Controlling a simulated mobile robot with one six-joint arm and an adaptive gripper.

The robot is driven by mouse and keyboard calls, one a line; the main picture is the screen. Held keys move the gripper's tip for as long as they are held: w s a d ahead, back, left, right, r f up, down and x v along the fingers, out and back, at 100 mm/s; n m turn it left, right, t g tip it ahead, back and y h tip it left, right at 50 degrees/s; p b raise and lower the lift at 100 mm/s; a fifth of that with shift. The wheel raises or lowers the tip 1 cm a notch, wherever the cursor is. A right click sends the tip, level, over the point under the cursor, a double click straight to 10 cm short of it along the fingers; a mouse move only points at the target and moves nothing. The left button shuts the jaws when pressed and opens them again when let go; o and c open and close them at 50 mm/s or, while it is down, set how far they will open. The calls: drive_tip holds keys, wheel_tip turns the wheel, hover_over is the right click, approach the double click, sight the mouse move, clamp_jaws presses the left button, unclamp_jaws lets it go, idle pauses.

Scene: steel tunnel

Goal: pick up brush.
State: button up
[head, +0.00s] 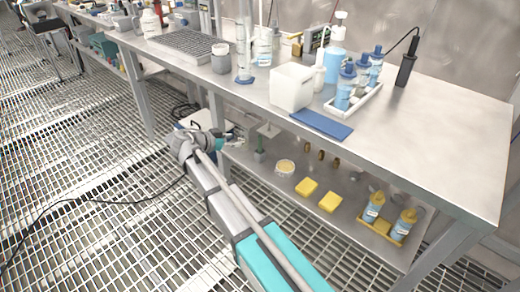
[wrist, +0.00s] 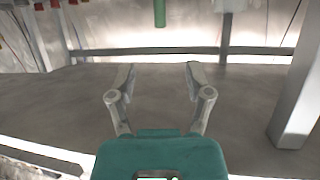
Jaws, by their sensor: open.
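A slim green upright thing (head: 262,143) with a grey lower part stands on the lower shelf in the head view; it may be the brush, but it is too small to be sure. A green cylinder (wrist: 160,12) at the top middle of the wrist view is probably the same thing; its upper part is cut off by the picture edge. My gripper (wrist: 159,76) is open and empty, its two fingers apart with the green cylinder beyond the gap. In the head view my gripper (head: 228,138) is at the left end of the lower shelf, left of the green thing.
The crowded steel tabletop (head: 430,140) lies above. A table leg (wrist: 300,95) stands right of my gripper.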

sight(260, 153)
drive_tip(key=shift+a+f, duration=0.1)
drive_tip(key=shift+a, duration=0.05)
drive_tip(key=b+x, duration=0.3)
drive_tip(key=x, duration=0.5)
drive_tip(key=shift+w, duration=0.15)
idle(0.3)
drive_tip(key=shift+b+x, duration=1.1)
drive_tip(key=shift+x, duration=1.45)
drive_tip(key=shift+c, duration=0.3)
clamp_jaws()
